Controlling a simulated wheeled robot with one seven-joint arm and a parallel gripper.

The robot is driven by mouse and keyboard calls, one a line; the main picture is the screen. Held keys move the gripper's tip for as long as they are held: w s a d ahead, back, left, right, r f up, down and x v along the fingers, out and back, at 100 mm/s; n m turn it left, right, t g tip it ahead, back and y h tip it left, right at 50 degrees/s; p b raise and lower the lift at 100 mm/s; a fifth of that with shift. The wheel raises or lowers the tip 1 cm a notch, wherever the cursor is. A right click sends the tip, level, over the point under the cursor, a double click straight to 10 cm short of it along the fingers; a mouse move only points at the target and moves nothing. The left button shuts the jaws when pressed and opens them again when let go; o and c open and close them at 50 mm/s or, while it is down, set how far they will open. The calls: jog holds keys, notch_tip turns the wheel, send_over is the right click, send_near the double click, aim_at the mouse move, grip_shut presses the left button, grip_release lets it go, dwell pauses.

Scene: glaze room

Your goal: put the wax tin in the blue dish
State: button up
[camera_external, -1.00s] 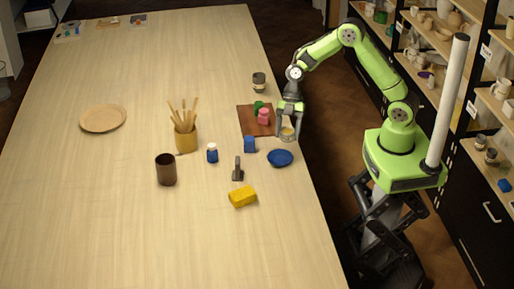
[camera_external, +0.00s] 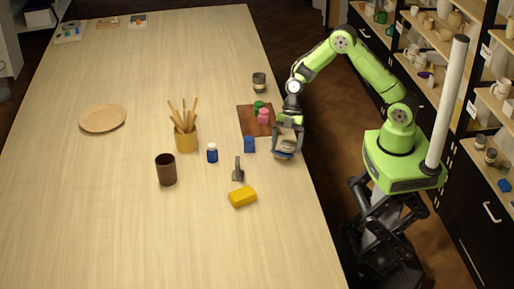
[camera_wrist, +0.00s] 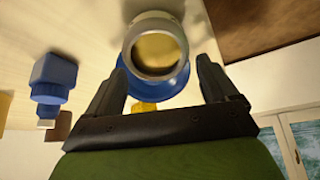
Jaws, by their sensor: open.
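The wax tin (camera_wrist: 156,50), a round pale metal tin with a yellowish top, is in the wrist view between the spread fingers of my gripper (camera_wrist: 160,80). The blue dish (camera_wrist: 126,82) shows around and behind it. In the external view my gripper (camera_external: 287,143) is low over the blue dish (camera_external: 283,156), which it mostly covers. The tin is largely hidden there. The jaws are open, one finger on each side of the tin. The tin looks to be in or just over the dish; I cannot tell whether it touches.
Pink (camera_external: 263,116) and green jars sit on a brown board (camera_external: 246,122) behind. The table's right edge is close.

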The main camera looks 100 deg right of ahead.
jog(key=shift+r, duration=0.25)
jog(key=p+v, duration=0.1)
jog(key=v, duration=1)
jog(key=s+a+r+m+h, duration=0.3)
jog(key=a+r, duration=0.3)
jog(key=r, duration=0.2)
jog(key=s+a+r+m+t+h, duration=0.1)
jog(key=s+a+r+m, duration=0.1)
jog(key=s, duration=0.4)
jog(key=s+a+r+m+t, duration=0.1)
jog(key=s+a+r+m, duration=0.1)
jog(key=s+m, duration=0.3)
jog(key=s+a+r+m+t+h, duration=0.1)
jog(key=s+a+r+m, duration=0.1)
jog(key=s, duration=0.5)
jog(key=shift+s+a+m+h, duration=0.3)
jog(key=shift+m, duration=0.4)
jog(key=shift+o, duration=0.2)
jog(key=shift+r, duration=0.1)
